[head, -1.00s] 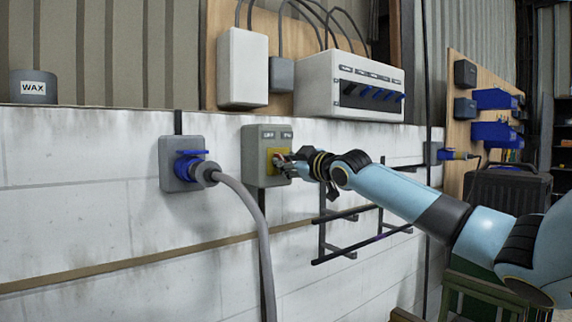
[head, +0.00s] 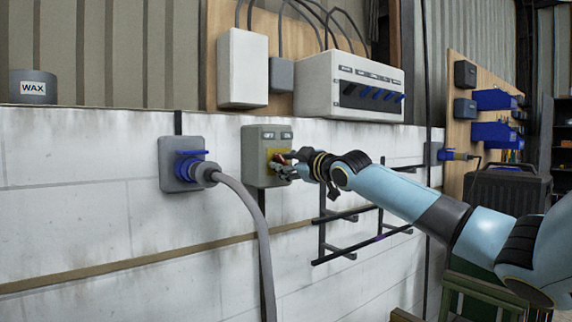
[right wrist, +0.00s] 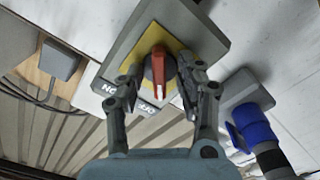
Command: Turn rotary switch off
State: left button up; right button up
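The rotary switch is a grey-green box (head: 251,165) on the wall with a yellow plate and OFF and ON labels. In the right wrist view its red knob (right wrist: 158,64) stands on the yellow plate (right wrist: 183,48). The knob's white-marked end points down in that picture, roughly towards the OFF label (right wrist: 148,108). My right gripper (right wrist: 160,74) has one finger on each side of the knob, with narrow gaps showing. In the head view the right gripper (head: 285,162) partly hides the knob. My left gripper is not in view.
A blue plug and socket (head: 186,165) with a thick grey cable (head: 245,200) is left of the switch. A white breaker box (head: 320,85) is above it. A black wall rack (head: 350,250) is below my right arm.

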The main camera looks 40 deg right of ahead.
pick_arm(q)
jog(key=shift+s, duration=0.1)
pick_arm(e)
jog(key=shift+r, duration=0.1)
notch_tip(320, 180, up, 10)
dwell(0.5)
